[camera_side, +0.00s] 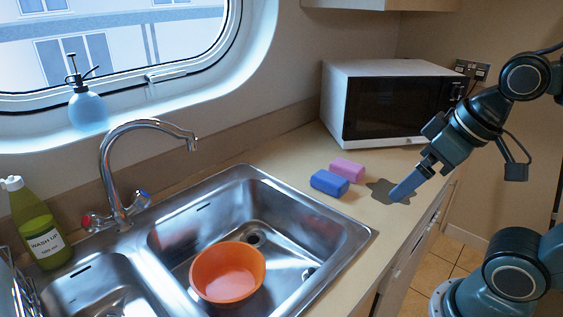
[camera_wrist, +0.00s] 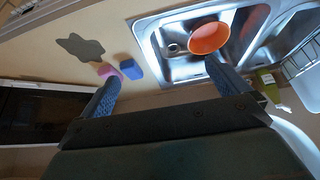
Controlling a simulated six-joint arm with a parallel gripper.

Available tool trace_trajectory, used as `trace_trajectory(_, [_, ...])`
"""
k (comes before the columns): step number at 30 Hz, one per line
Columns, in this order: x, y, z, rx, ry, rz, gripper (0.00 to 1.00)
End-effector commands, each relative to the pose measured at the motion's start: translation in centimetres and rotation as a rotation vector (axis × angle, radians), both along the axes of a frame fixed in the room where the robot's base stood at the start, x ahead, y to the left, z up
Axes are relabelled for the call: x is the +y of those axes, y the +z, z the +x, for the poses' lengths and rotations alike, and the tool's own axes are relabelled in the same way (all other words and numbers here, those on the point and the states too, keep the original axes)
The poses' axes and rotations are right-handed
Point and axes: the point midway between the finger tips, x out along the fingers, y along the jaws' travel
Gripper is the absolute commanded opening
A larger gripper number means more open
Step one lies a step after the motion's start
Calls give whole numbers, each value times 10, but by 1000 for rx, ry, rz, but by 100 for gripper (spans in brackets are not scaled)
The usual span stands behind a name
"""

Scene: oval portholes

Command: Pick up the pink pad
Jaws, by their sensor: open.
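The pink pad (camera_side: 347,169) lies on the counter in front of the microwave, just behind the blue pad (camera_side: 329,183). In the wrist view the pink pad (camera_wrist: 106,71) shows near the tip of the left finger, which seems to cover part of it, and the blue pad (camera_wrist: 130,68) is right beside it. My gripper (camera_side: 397,193) is to the right of both pads in the side view, over a dark spill. In the wrist view my gripper (camera_wrist: 161,77) has its two blue fingers wide apart with nothing between them.
The dark spill (camera_side: 377,188) lies on the counter beside the pads. A microwave (camera_side: 390,104) stands behind them. The steel sink (camera_side: 180,236) to the left holds an orange bowl (camera_side: 227,273). A tap (camera_side: 122,172) and a green bottle (camera_side: 36,226) are further left.

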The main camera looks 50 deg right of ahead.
Motion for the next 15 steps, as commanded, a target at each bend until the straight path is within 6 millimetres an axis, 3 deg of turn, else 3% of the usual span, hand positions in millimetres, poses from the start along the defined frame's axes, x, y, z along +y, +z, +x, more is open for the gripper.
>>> trace_trajectory(8, [-9, 12, 23, 43, -113, 37, 100])
trace_trajectory(15, [-28, 26, 64, 105, -305, 97, 100])
